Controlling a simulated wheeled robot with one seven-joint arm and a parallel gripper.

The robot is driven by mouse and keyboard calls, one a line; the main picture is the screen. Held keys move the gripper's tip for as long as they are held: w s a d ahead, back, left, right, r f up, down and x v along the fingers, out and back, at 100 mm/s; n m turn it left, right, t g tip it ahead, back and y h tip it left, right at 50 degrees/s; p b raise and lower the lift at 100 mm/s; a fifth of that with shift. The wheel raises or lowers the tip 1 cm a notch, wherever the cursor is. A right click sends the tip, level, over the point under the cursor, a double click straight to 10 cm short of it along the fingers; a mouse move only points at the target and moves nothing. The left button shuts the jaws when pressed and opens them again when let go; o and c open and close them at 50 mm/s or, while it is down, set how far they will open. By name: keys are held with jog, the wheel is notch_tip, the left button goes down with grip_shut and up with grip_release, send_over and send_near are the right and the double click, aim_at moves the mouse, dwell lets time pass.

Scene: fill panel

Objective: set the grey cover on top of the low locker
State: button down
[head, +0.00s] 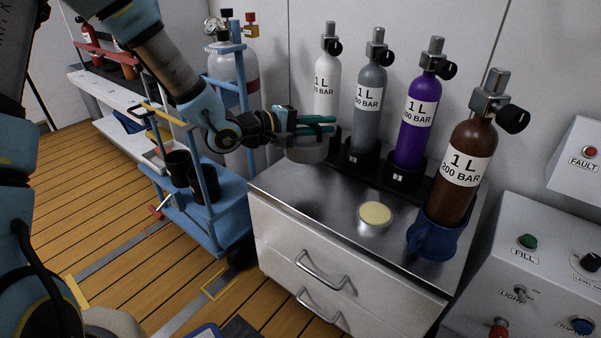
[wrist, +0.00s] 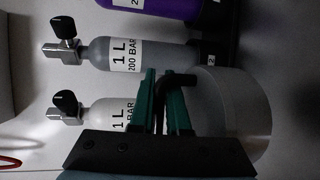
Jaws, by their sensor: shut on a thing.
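My gripper (head: 318,125) is shut on the grey cover (head: 307,151), a round, shallow grey piece. In the wrist view the green fingers (wrist: 165,105) close on a dark handle (wrist: 178,80), and the cover (wrist: 248,115) shows to their right. The low locker (head: 310,195) is a pale cabinet with drawers and a shiny metal top. The cover is over the back left part of that top, near the white cylinder. It looks held a little above the top, but I cannot tell the gap exactly.
White, grey (head: 368,100) and purple (head: 416,115) cylinders stand in a dark rack at the locker's back. A brown cylinder (head: 470,150) stands in a blue cup (head: 432,240) at right. A yellow-topped tin (head: 375,215) sits mid-top. The front left top is clear. A blue trolley (head: 225,205) stands left.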

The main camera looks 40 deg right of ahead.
notch_tip(320, 180, down, 10)
jog(key=b, duration=0.4)
jog(key=shift+r, duration=0.1)
jog(key=c, duration=1.4)
grip_release()
jog(key=o, duration=0.5)
jog(key=shift+a, duration=0.1)
jog(key=p+v, duration=0.3)
jog(key=v, duration=0.8)
jog(key=shift+w+a, duration=0.15)
jog(key=shift+a, duration=0.25)
